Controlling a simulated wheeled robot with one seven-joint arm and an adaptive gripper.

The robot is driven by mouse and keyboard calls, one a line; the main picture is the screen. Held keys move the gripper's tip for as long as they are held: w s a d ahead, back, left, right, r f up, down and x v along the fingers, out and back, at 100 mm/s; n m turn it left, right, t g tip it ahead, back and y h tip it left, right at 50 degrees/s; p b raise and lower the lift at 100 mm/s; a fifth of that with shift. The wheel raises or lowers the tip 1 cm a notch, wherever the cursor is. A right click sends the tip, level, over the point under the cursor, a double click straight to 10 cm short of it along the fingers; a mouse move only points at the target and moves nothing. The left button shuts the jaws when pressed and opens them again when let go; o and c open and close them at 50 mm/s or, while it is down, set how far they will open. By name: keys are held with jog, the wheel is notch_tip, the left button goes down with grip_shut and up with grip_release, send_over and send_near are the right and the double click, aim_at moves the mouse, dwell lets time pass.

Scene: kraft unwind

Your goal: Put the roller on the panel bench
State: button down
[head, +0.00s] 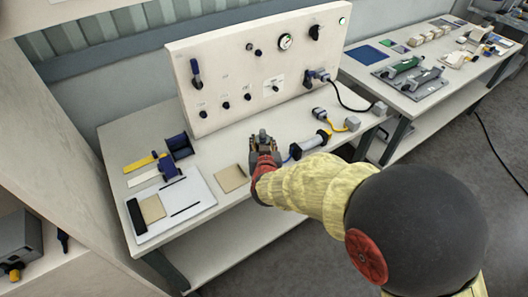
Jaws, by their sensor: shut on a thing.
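My gripper (263,139) is over the front middle of the panel bench (215,140), its fingers pointing towards the upright panel. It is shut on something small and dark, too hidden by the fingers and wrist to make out. A pale grey cylinder (309,145) with dark blue ends, which looks like a roller, shows just right of the gripper. A narrow gap seems to separate it from the fingers. I cannot tell whether it touches the gripper or only lies on the bench.
The panel (235,75) with knobs and a gauge stands along the bench's back. A white board (180,205), a blue dispenser (178,146) and a tan square (233,178) lie left of my gripper. Cabled plugs lie to the right. A second bench (445,88) holds tools and blocks.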

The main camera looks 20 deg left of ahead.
jog(key=shift+w+f, duration=0.25)
jog(key=shift+w, duration=0.1)
jog(key=shift+w+f+b, duration=0.15)
jog(key=shift+f+b, duration=0.15)
jog(key=shift+f, duration=0.65)
jog(key=shift+w+f+b, duration=0.15)
jog(key=shift+f+b, duration=0.15)
jog(key=shift+f, duration=0.65)
jog(key=shift+f, duration=0.15)
jog(key=c, duration=1.3)
grip_release()
jog(key=shift+o, duration=0.4)
jog(key=shift+s+d+r, duration=0.1)
jog(key=shift+r, duration=0.1)
jog(key=p+v, duration=0.2)
jog(key=v, duration=0.9)
jog(key=shift+s, duration=0.45)
